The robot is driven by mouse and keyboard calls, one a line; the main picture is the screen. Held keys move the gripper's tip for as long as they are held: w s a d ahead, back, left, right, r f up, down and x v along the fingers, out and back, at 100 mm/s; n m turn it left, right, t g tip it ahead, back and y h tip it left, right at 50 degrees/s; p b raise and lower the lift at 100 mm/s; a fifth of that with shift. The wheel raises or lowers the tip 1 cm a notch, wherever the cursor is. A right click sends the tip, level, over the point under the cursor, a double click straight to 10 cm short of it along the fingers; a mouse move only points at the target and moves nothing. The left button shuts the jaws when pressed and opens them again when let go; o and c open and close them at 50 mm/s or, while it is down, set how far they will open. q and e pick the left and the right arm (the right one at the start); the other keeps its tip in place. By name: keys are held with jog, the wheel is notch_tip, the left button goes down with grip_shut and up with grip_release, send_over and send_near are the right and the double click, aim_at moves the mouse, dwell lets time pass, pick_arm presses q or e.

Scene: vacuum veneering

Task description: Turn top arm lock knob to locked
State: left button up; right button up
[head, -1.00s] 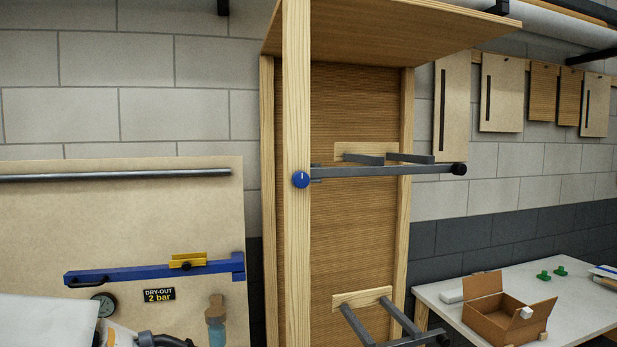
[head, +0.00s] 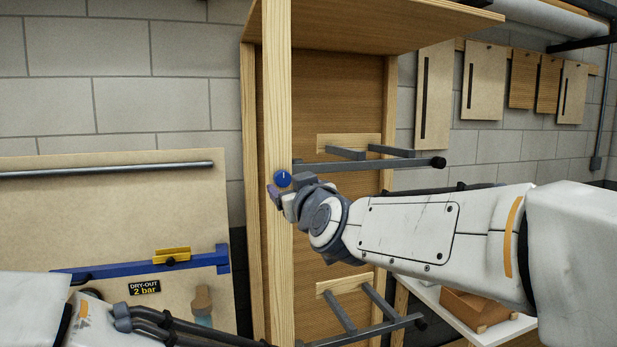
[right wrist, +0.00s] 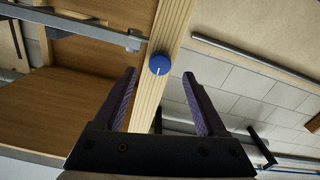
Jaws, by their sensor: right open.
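The blue lock knob (head: 282,179) sits on the front face of the pale wooden post (head: 277,90), level with the grey top arm (head: 365,165). A white pointer line shows on the knob. In the right wrist view the knob (right wrist: 159,65) lies just beyond and between the fingertips, apart from both. My right gripper (right wrist: 165,72) is open and empty; in the head view it (head: 276,195) is right at the knob's lower edge. My left arm shows at the lower left of the head view, but its gripper is not visible.
A lower grey arm (head: 365,330) projects from the rack below. A board with a blue clamp bar (head: 140,268) stands at left. Wooden panels (head: 485,80) hang at right. A cardboard box (head: 475,308) sits on the white table, partly behind my right arm.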

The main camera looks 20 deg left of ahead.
aim_at(284, 180)
jog(key=p+x, duration=0.1)
jog(key=x, duration=0.4)
grip_shut()
